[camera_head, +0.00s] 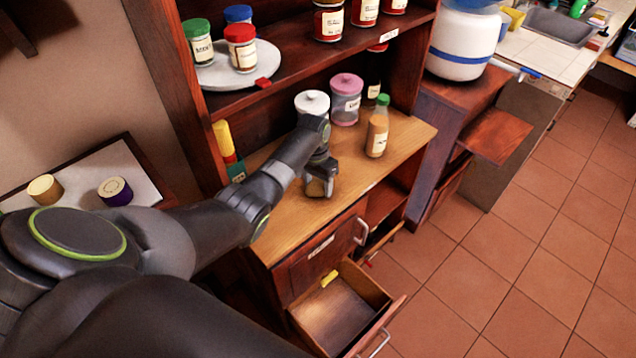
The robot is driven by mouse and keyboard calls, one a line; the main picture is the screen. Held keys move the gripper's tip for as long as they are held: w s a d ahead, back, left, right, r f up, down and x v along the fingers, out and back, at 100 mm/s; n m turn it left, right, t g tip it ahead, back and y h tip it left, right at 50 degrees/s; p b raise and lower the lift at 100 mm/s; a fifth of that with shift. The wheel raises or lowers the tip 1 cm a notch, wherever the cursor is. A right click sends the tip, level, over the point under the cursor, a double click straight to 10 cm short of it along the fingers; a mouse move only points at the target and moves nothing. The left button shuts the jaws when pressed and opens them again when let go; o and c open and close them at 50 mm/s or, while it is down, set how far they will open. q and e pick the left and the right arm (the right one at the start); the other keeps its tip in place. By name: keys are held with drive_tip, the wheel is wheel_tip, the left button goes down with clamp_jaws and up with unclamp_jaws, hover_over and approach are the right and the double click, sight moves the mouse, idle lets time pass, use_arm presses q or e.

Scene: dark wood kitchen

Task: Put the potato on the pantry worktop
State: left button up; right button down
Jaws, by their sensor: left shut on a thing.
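My left gripper (320,189) reaches over the light wooden pantry worktop (285,222), pointing down. It is shut on a small tan-brown thing, apparently the potato (315,187), mostly hidden by the fingers. The potato is at or just above the worktop surface; I cannot tell whether it touches. My right gripper is out of view.
A bottle with a green cap (377,130), a pink-lidded jar (346,100) and a white-lidded jar (312,102) stand at the worktop's back. A drawer (340,310) is open below. Spice jars on a round tray (262,72) stand on the shelf above.

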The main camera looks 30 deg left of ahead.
sight(316, 181)
use_arm(q)
drive_tip(key=o, duration=1.1)
drive_tip(key=shift+f, duration=0.1)
drive_tip(key=shift+c, duration=0.2)
drive_tip(key=shift+a+r, duration=0.15)
drive_tip(key=shift+r, duration=1.8)
drive_tip(key=shift+a+r, duration=0.1)
drive_tip(key=shift+r, duration=1.85)
